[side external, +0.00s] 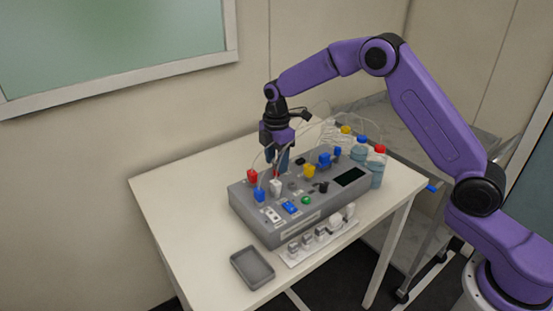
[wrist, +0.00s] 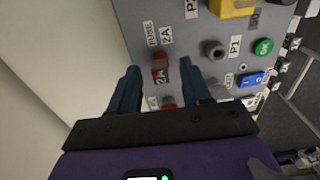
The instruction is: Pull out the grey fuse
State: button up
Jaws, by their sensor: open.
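My gripper (side external: 279,165) points down over the back left part of the grey control box (side external: 258,222). In the wrist view its blue fingers (wrist: 160,68) are open, one on each side of a small red and dark cap (wrist: 160,66) beside the labels FUSE and 2A. I cannot tell whether the fingers touch it. A second red piece (wrist: 168,104) shows nearer the palm, partly hidden. A grey round cap (wrist: 213,50) stands to the right, outside the fingers, near a P1 label. I cannot tell for sure which piece is the grey fuse.
Coloured plugs, buttons and a dark display (side external: 349,177) crowd the box. Bottles with coloured caps (side external: 376,168) and thin tubes stand behind and right. An empty grey tray (side external: 252,268) lies on the white table (side external: 190,235), front left. The table's left side is clear.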

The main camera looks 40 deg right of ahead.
aim_at(276, 162)
grip_shut()
jog(key=shift+r, duration=1.7)
dwell(0.6)
jog(key=shift+r, duration=1.4)
